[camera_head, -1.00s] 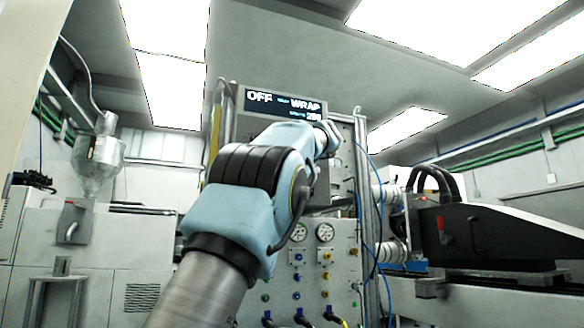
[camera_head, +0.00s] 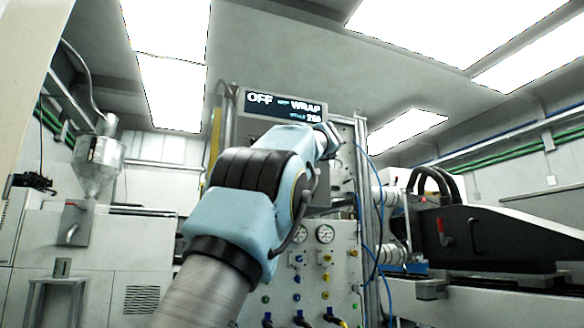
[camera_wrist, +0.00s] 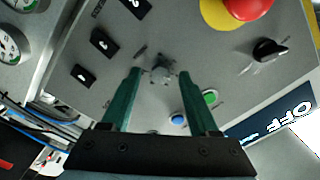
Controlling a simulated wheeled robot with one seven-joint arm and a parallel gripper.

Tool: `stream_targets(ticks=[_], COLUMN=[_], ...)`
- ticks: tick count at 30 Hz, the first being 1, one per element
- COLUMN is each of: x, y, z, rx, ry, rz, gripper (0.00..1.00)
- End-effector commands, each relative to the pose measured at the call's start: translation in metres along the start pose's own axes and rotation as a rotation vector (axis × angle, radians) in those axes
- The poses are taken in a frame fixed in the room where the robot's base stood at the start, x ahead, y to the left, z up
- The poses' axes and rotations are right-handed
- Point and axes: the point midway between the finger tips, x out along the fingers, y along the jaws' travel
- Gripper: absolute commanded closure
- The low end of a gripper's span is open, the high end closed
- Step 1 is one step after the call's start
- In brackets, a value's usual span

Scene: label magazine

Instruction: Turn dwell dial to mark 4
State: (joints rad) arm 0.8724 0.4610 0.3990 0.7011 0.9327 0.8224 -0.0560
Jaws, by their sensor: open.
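My gripper (camera_wrist: 159,73) has two green fingers, apart and open, pointing at a grey control panel (camera_wrist: 220,62) in the wrist view. A small grey knob (camera_wrist: 161,71) shows between the fingertips. I cannot tell whether the fingers touch it. A black pointer knob (camera_wrist: 270,50) sits farther right on the panel. No dial label or mark number is readable, so I cannot tell for sure which knob is the dwell dial. In the head view my own arm hides the gripper and much of the panel.
A red button on yellow (camera_wrist: 244,8), a green button (camera_wrist: 210,97), a blue button (camera_wrist: 177,118) and black switches (camera_wrist: 103,43) surround the gripper. A display (camera_head: 285,105) reads OFF and WRAP. Gauges (camera_head: 325,234) and blue hoses (camera_head: 367,200) are nearby.

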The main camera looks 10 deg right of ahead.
Motion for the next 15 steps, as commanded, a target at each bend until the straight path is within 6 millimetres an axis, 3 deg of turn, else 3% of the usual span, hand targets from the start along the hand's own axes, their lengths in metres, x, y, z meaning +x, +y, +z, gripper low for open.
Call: stream_targets(ticks=[8,15], x=[-0.009,-0.052], y=[0.001,0.003], z=[-0.001,0.000], rx=[-0.001,-0.002], ry=[0.003,0.005], rz=[0.001,0.003], gripper=[0.39,0.39])
